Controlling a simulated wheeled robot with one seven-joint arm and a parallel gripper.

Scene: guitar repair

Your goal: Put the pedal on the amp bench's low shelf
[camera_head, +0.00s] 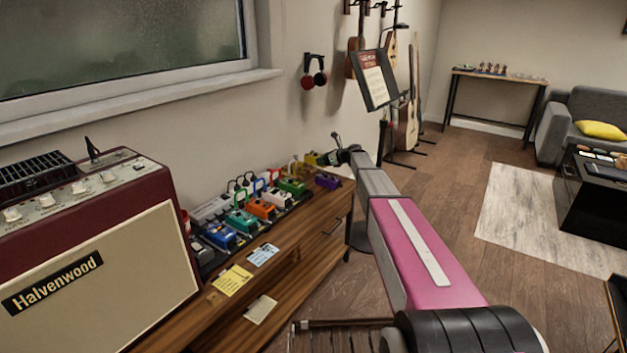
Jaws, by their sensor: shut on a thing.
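My gripper (342,156) is at the far end of my outstretched arm, by the back end of the bench. It is shut on a small olive-yellow pedal (311,158), which is partly hidden by the gripper. The pedal is close to the far end of the pedal row; I cannot tell whether it touches anything below. The wooden amp bench (210,314) runs along the wall under the window. Its low shelf (285,305) shows below the top, with a pale card (260,309) on it.
A Halvenwood amp (100,250) fills the bench's near end. Several coloured pedals, including an orange one (261,208) and a purple one (327,181), crowd the far top. A music stand (375,85) and guitars stand beyond. Floor (455,210) right of my arm is clear.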

